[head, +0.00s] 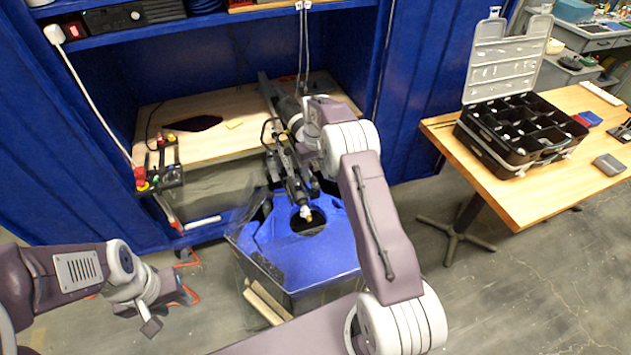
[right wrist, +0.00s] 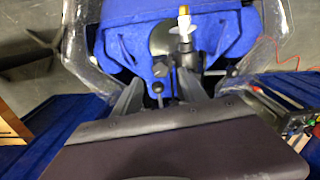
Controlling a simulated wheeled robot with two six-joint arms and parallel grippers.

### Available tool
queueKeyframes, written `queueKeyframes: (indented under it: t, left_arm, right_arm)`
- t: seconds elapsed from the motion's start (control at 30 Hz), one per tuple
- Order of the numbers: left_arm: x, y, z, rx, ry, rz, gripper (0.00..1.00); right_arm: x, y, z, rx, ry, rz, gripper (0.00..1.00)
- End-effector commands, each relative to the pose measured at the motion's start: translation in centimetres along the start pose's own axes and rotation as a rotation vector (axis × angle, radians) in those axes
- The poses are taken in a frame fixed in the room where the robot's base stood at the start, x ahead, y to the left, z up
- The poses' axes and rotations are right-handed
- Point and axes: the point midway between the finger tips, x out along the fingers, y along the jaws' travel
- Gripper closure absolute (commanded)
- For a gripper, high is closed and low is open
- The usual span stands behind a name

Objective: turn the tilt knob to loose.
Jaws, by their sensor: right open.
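The blue-topped thruster tank (head: 335,262) stands in the middle of the head view, with a round dark opening. A black thruster assembly with a pale tip (head: 307,213) reaches over it; the tip also shows in the right wrist view (right wrist: 184,22). In the right wrist view, a small dark ball-ended knob (right wrist: 158,88), apparently the tilt knob, lies between the fingers of my right gripper (right wrist: 158,94). The gripper is open around it, with no clear contact. In the head view its wrist partly hides the knob area. My left gripper (head: 152,327) hangs low at left, away from the tank; its jaws are unclear.
A wooden bench (head: 225,137) inside the blue enclosure carries a control box with red buttons (head: 158,178). A table (head: 545,190) at right holds an open black case (head: 515,130). Clear plastic panels rim the tank. Floor is free between tank and table.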

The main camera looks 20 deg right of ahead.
Motion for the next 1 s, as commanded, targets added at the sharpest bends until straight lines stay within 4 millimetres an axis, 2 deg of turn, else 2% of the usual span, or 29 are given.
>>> queueKeyframes:
  t: [0.13,0.3,0.8,0.87,0.93,1.0]
  left_arm:
    - [0.3,0.0,0.0,0.000,0.000,0.000,0.64]
    - [0.3,0.0,0.0,0.000,0.000,0.000,0.64]
    - [0.3,0.0,0.0,0.000,0.000,0.000,0.64]
    - [0.3,0.0,0.0,0.000,0.000,0.000,0.64]
    - [0.3,0.0,0.0,0.000,0.000,0.000,0.64]
    - [0.3,0.0,0.0,0.000,0.000,0.000,0.64]
  right_arm:
    - [-3.0,0.0,-0.1,0.000,0.004,0.001,0.50]
    - [-4.8,0.0,0.0,0.000,0.001,0.000,0.50]
    - [-5.0,-0.2,-0.1,-0.005,0.002,0.001,0.50]
    - [-6.1,-0.6,-0.5,-0.013,0.023,0.004,0.50]
    - [-8.5,-1.1,-1.2,-0.026,0.069,0.012,0.50]
    - [-11.7,-2.3,-0.7,-0.047,0.099,0.017,0.50]
